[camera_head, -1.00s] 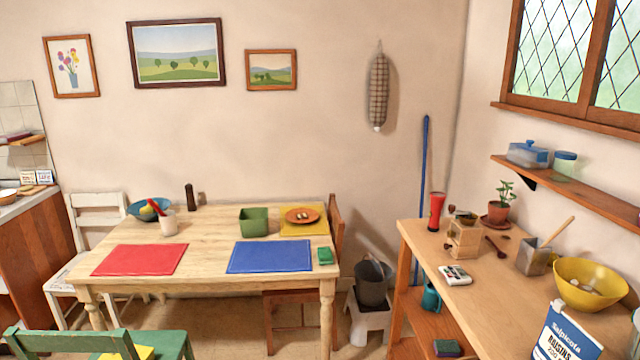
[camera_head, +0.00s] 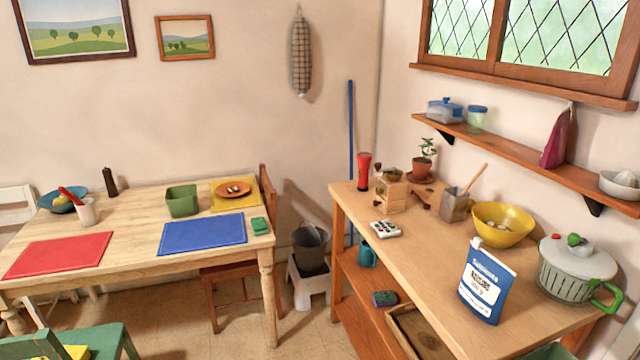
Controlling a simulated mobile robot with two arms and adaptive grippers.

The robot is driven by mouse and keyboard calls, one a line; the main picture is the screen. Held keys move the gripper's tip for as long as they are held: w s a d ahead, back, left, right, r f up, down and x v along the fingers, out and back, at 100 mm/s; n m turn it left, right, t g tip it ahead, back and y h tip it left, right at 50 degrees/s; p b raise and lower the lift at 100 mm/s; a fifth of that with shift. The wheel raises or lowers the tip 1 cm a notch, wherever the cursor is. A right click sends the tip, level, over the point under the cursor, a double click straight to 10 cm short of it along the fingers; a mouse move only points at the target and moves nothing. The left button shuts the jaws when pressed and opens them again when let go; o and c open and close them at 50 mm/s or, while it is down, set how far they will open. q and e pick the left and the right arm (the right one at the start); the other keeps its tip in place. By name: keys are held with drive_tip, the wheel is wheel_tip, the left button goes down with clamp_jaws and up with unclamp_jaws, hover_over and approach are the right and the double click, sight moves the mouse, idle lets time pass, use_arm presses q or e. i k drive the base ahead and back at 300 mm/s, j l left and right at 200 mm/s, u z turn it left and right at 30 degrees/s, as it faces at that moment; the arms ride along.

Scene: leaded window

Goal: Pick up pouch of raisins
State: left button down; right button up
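The pouch of raisins (camera_head: 486,281) is a blue and white packet with printed lettering. It stands upright on the wooden side table (camera_head: 405,262), near its front right part. A yellow bowl (camera_head: 503,225) is behind it, and a pale pot with a green handle (camera_head: 577,272) stands to its right, apart from it. Neither of my grippers shows in the head view.
The wall shelf (camera_head: 540,165) above the side table holds several items. A metal container with a wooden stick (camera_head: 455,205), a white device with buttons (camera_head: 385,229) and a plant pot (camera_head: 421,168) are farther back. The tabletop left of the pouch is clear.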

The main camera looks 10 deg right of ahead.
sight(485, 285)
drive_tip(key=z, duration=1.4)
drive_tip(key=u, duration=0.25)
drive_tip(key=l+u, duration=0.75)
drive_tip(key=k+l+u, duration=0.1)
drive_tip(key=u, duration=0.25)
drive_tip(key=l, duration=0.1)
